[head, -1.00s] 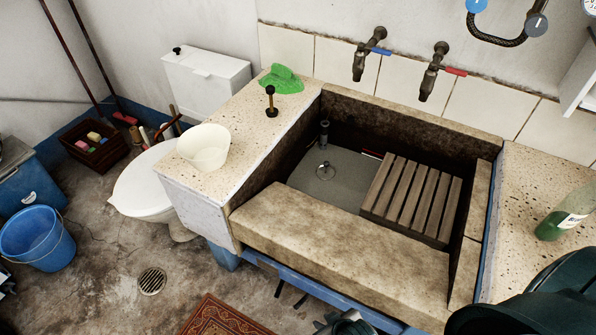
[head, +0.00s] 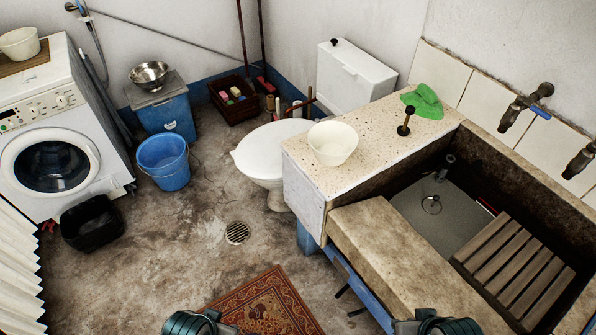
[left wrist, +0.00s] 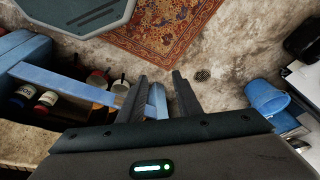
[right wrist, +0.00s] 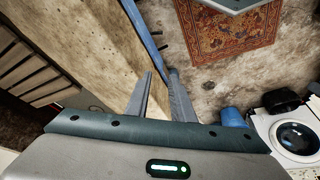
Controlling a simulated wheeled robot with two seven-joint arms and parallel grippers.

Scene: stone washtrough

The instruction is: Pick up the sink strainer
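The sink strainer seems to be the small round metal piece with a short upright stem (head: 431,204) on the grey floor of the stone trough (head: 385,235). It lies left of the slatted wooden rack and apart from both grippers. My left gripper (left wrist: 158,78) is empty, its fingers apart, above the floor near the trough's blue frame. My right gripper (right wrist: 160,73) is also empty with a gap between its fingers, above the trough's front edge. The strainer cannot be made out in either wrist view. In the head view only parts of my arms show at the bottom edge.
The slatted rack (head: 513,275) fills the trough's right side. A dark standpipe (head: 446,167) rises near the strainer. Taps (head: 525,107) overhang the back.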

